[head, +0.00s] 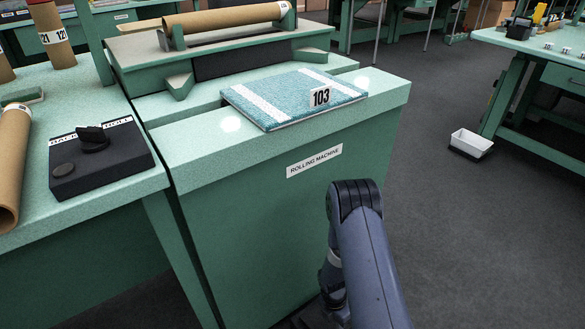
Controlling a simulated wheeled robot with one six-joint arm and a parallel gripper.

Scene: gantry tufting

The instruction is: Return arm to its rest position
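My arm (369,258) rises from the bottom edge, right of centre, in front of the green rolling machine (250,210). Its bend is at the top, and a darker section runs down behind the nearer link. I cannot make out my gripper or its fingers; the lower end of the arm is hidden or out of frame. The arm appears apart from the machine's front panel. A teal carpet piece (290,97) with white stripes and a 103 tag (320,97) lies flat on the machine top.
A cardboard tube (225,17) rests on the machine's rear part. A white bin (471,143) is on the floor by the right bench (545,45). Grey floor right of the machine is clear.

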